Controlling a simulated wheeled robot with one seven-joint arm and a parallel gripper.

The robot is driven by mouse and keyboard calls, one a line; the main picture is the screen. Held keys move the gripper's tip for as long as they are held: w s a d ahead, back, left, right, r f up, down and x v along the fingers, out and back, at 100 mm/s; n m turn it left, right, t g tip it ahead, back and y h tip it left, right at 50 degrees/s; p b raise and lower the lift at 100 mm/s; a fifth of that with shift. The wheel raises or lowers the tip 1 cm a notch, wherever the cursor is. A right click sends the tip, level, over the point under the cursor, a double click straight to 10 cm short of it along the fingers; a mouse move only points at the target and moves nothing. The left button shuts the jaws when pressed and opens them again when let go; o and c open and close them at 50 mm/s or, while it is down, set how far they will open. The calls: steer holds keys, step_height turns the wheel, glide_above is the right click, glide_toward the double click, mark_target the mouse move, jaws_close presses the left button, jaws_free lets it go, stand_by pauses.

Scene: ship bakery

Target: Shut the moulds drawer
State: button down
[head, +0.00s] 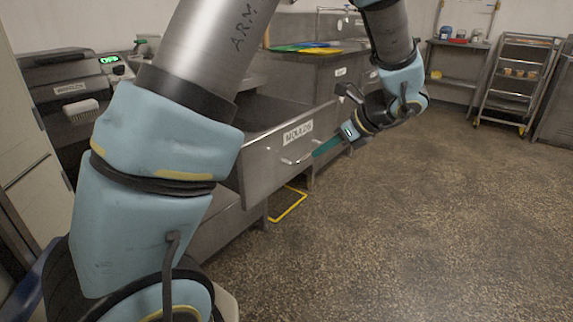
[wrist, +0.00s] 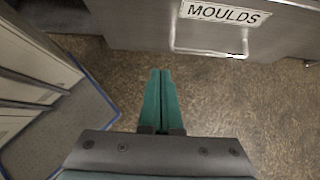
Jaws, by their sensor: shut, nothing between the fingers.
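The moulds drawer (head: 262,165) stands pulled out from the steel counter, with its front labelled MOULDS and its open top showing. Its bar handle (head: 297,159) is on the front, below the label. In the wrist view the drawer front (wrist: 150,25) and handle (wrist: 210,45) are at the top of the picture. My gripper (head: 318,151) has green fingers, shut and empty, pointing toward the drawer front near the handle. In the wrist view the closed fingertips (wrist: 160,72) are below and left of the handle, with floor showing around them. I cannot tell whether they touch the drawer.
A counter with coloured boards (head: 305,47) stands behind the drawer. A yellow floor outline (head: 289,206) lies beneath it. A wheeled rack (head: 515,80) and a shelf (head: 455,75) stand at the back right. The floor (head: 430,220) on the right is clear.

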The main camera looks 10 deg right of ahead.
mark_target(277, 166)
steer(key=x, duration=0.3)
steer(key=r+x, duration=0.1)
steer(key=x, duration=0.3)
steer(key=a+x, duration=0.1)
steer(key=x, duration=0.3)
steer(key=shift+w+a, duration=0.1)
steer(key=shift+w, duration=0.35)
steer(key=shift+w+a, duration=0.45)
steer(key=shift+w, duration=0.1)
steer(key=shift+w+a, duration=0.1)
